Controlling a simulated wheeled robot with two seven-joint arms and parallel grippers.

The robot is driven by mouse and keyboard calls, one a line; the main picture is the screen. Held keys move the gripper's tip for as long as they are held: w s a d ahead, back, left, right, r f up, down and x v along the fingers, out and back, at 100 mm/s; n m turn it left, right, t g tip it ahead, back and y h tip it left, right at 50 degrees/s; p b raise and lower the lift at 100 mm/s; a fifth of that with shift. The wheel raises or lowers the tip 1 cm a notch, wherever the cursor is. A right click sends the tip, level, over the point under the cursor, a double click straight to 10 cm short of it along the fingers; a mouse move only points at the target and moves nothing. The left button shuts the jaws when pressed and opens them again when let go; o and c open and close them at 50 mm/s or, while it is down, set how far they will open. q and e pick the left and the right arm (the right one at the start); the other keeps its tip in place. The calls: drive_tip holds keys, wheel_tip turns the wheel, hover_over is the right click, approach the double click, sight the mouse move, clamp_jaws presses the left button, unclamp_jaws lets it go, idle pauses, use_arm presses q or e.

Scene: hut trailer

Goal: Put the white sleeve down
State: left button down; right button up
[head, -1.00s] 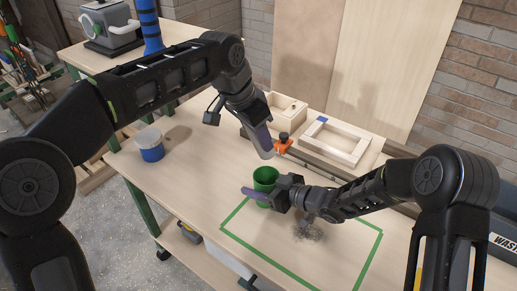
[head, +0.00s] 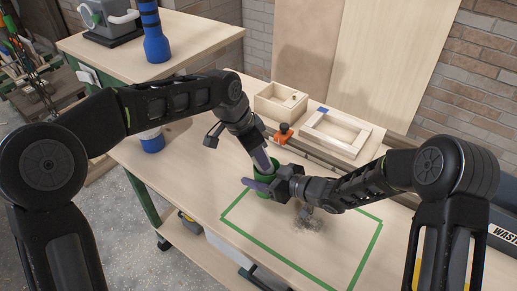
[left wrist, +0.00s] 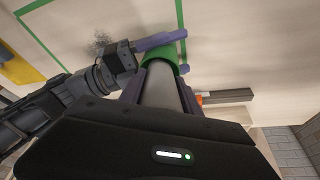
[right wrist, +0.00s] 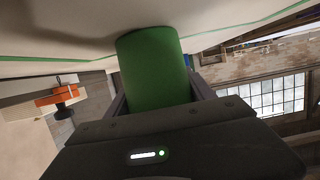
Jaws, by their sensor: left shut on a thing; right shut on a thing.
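My left gripper (head: 264,160) is shut on the white sleeve (left wrist: 162,92), which lies between its purple fingers in the left wrist view. The sleeve is not clearly visible in the head view. My right gripper (head: 258,186) is shut on a green cup-like cylinder (right wrist: 153,62), which also shows in the head view (head: 255,165). The left fingers are at the cylinder's mouth. In the left wrist view the sleeve's far end meets the green rim; how far it reaches inside is hidden.
A green tape rectangle (head: 363,252) marks the table's front right, with grey shavings (head: 308,218) near its far edge. A blue-banded pot (head: 152,143) stands left, partly behind my left arm.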

use_arm(q)
drive_tip(key=c, duration=0.8)
unclamp_jaws()
drive_tip(key=shift+o, duration=0.2)
drive_tip(key=shift+a, duration=0.1)
drive_tip(key=s+a, duration=0.1)
drive_tip(key=a, duration=0.1)
drive_tip(key=shift+s+a, duration=0.4)
use_arm(e)
drive_tip(key=o, duration=1.4)
drive_tip(key=shift+o, duration=0.2)
